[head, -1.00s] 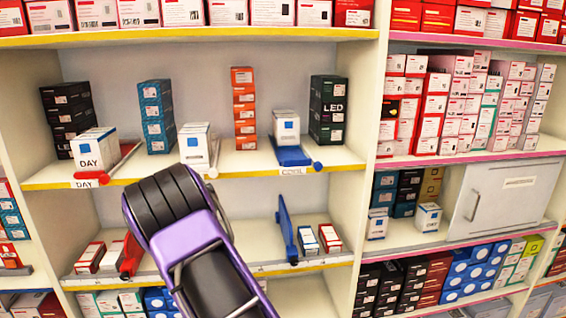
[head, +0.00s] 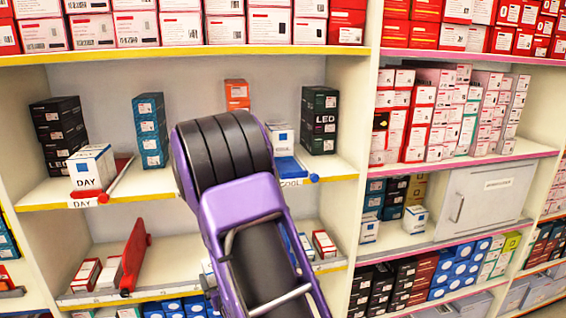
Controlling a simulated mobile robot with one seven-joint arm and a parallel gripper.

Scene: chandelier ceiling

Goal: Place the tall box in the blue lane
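On the upper shelf, a white upright box marked DAY (head: 92,167) stands beside a red lane divider (head: 118,176). A white box with a blue square (head: 282,133) stands at the back of the blue lane (head: 288,167), above the COOL label. On the lower shelf, a red divider (head: 134,256) stands near small red-and-white boxes (head: 86,274). I cannot tell which box is the tall box. My purple and black arm fills the middle and hides the white box between the red and blue lanes, and most of the lower blue divider. My gripper is not visible.
Stacks of dark boxes (head: 60,132), blue boxes (head: 150,130), orange boxes (head: 237,95) and LED boxes (head: 319,120) stand at the back of the upper shelf. A shelf upright (head: 364,120) is right of my arm. A grey cabinet door (head: 486,198) is further right.

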